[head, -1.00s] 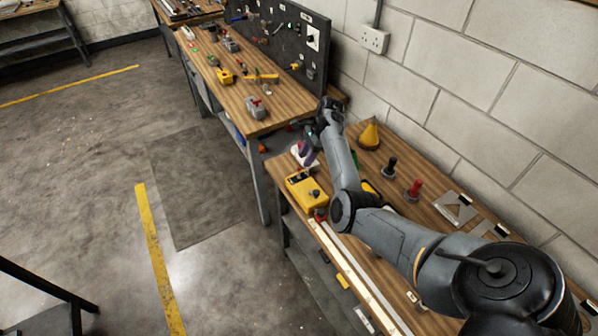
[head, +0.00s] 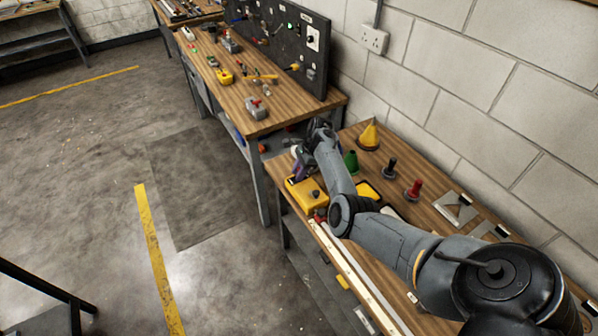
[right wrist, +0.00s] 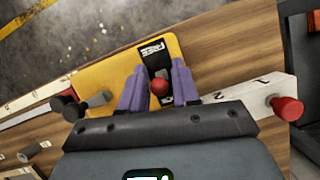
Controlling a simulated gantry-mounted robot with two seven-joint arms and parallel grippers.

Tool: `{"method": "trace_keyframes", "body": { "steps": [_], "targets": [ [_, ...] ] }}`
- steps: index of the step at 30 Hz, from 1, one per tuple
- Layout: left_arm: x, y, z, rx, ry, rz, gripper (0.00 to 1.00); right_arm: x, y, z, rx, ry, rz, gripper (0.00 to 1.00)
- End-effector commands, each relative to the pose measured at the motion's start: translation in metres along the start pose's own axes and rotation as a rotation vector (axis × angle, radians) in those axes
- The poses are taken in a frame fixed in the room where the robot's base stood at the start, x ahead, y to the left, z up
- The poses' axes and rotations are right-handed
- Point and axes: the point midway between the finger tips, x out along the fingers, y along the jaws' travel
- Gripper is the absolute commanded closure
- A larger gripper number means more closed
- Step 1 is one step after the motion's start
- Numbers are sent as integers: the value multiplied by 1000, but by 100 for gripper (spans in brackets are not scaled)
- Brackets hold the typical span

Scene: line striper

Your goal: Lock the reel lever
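The yellow reel box (head: 308,195) sits near the front-left corner of the near bench; it also shows in the right wrist view (right wrist: 98,76). On its top is a black plate (right wrist: 152,58) with a white "FREE" label (right wrist: 153,48). The reel lever's round red knob (right wrist: 160,87) shows below that label; its shaft is hidden. My right gripper (head: 299,176) is low over the box. In the right wrist view its purple fingers (right wrist: 158,82) stand apart, one on each side of the knob, with hardly any gap visible. My left gripper is out of view.
A dark crank with a grey handle (right wrist: 98,99) is at the box's left side in the wrist view. A red-ended peg (right wrist: 285,107) stands to the right. A green cone (head: 351,162), yellow cone (head: 369,135), and black (head: 389,167) and red (head: 413,190) upright pieces stand behind my right arm.

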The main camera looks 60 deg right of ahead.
Motion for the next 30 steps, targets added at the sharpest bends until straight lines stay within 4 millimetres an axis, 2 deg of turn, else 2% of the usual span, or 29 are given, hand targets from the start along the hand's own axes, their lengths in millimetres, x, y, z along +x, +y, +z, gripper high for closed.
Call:
{"method": "trace_keyframes", "body": {
  "steps": [1, 6, 11, 15, 24, 30],
  "targets": [
    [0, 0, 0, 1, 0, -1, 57, 0, 0, 0, 0, 0, 0, 77],
    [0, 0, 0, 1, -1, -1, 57, 0, 0, 0, 0, 0, 0, 100],
    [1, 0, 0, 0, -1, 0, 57, 0, 0, -1, 1, -9, 2, 100],
    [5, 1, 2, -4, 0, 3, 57, -1, -2, -4, 11, -93, 17, 100],
    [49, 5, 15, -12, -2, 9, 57, 2, -4, -15, 27, -366, 66, 100],
    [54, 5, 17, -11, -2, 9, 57, -2, -4, -15, 29, -417, 76, 100]
  ]
}}
